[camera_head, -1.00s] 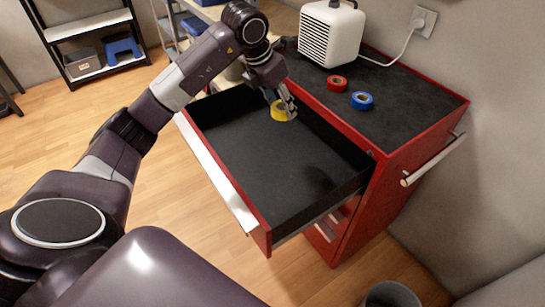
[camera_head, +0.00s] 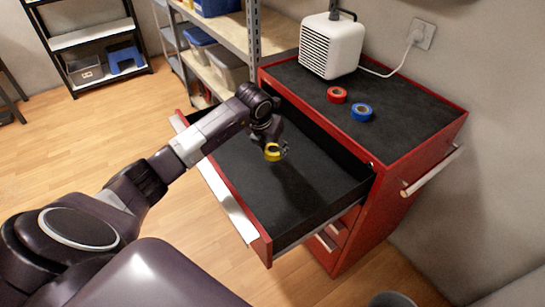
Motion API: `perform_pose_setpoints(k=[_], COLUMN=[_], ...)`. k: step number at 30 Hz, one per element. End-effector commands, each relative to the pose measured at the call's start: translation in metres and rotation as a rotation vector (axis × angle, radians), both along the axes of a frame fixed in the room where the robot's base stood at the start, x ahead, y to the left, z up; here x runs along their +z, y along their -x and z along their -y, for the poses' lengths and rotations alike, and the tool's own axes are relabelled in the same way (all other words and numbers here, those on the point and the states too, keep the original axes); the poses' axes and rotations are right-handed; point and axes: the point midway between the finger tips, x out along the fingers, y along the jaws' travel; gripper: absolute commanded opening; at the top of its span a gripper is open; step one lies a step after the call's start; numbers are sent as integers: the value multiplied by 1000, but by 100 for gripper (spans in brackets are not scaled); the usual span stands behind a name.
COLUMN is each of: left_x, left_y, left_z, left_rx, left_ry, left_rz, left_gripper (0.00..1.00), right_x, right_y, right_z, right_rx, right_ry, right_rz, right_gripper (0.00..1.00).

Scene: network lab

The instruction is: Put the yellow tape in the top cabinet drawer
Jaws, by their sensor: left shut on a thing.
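The yellow tape (camera_head: 273,152) is a small roll held at the fingertips of my left gripper (camera_head: 277,150). The gripper is shut on it. Gripper and tape are over the open top drawer (camera_head: 290,198), within its outline in the head view; how far the tape is above the black drawer floor is hard to tell. The drawer is pulled out from the red cabinet (camera_head: 412,172) and looks empty otherwise. My right gripper is not in view.
On the black cabinet top are a red tape roll (camera_head: 337,95), a blue tape roll (camera_head: 361,112) and a white heater-like box (camera_head: 331,44) with a cable to the wall socket. A shelf rack (camera_head: 232,42) stands behind the drawer. A grey bin (camera_head: 391,300) is at the bottom.

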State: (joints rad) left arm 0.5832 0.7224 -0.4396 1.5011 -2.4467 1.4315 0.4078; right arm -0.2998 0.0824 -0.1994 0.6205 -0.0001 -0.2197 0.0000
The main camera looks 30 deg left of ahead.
Motion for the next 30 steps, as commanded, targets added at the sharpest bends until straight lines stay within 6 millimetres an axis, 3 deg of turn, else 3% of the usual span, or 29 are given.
perform_pose_setpoints(k=[11,23,24,28,30], left_x=[-45,-51,-50,-50,-50], left_y=[0,0,0,0,0], left_z=[1,0,0,0,0], left_rx=[-1,-1,-1,-1,-1], left_ry=[2,0,0,1,1], left_rz=[-2,1,1,0,0], left_gripper=[24,24,46,60,60], right_x=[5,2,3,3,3], right_y=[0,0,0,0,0], right_z=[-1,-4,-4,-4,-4], right_rx=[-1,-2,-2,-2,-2], right_ry=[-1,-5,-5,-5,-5], right_rz=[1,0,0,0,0], right_gripper=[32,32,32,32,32])
